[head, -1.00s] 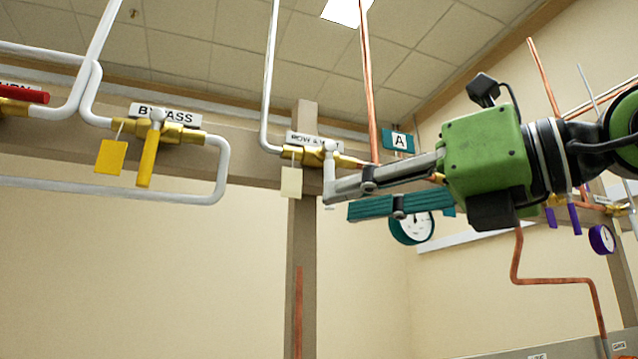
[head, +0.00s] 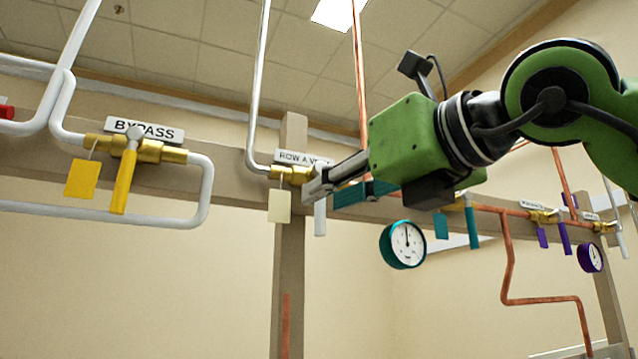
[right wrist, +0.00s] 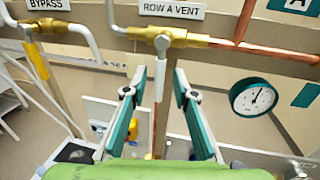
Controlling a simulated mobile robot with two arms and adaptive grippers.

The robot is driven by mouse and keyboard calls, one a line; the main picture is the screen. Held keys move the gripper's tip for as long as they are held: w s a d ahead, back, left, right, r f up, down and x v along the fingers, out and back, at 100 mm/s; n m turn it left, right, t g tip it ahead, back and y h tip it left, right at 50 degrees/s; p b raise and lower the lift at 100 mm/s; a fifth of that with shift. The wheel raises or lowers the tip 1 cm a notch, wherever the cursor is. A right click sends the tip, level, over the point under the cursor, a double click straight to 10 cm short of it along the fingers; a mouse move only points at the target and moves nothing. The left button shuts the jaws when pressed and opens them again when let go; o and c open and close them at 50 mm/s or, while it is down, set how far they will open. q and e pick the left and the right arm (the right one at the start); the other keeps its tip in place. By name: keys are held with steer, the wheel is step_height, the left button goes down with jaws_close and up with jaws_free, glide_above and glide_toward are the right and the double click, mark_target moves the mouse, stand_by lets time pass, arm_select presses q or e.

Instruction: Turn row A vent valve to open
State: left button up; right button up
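The row A vent valve (right wrist: 170,38) is a brass body on a pipe under the "ROW A VENT" label (right wrist: 172,9). Its white lever (right wrist: 160,78) hangs straight down, across the pipe line. In the head view the lever's lower end (head: 320,217) shows below my right gripper, and the brass body (head: 290,174) is partly hidden behind it. My right gripper (right wrist: 155,84) is open, its two teal-and-grey fingers on either side of the lever, with gaps visible. In the head view my right gripper (head: 326,189) reaches in from the right. My left gripper is in neither current view.
The bypass valve (head: 138,148) with a yellow lever and tag is at the left. A pale tag (head: 279,206) hangs beside the vent valve. A teal gauge (head: 403,245) hangs below my right gripper. Copper pipes (head: 507,260) and purple-handled valves are at the right.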

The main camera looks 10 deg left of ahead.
steer(key=shift+p+x, duration=0.5)
steer(key=shift+x, duration=1.15)
jaws_close()
steer(key=shift+d, duration=0.1)
steer(key=shift+w+d+r+n+g+h+p, duration=0.15)
steer(key=shift+w+d+n+h+p, duration=0.3)
steer(key=shift+n, duration=0.65)
steer(key=shift+s+d+r+n+g+p, duration=0.15)
steer(key=shift+d+n+p, duration=0.1)
steer(key=shift+n+p, duration=0.65)
steer(key=shift+w+d+r+n+h+p, duration=0.15)
steer(key=shift+w+d+n+h+p, duration=0.15)
steer(key=shift+n, duration=1)
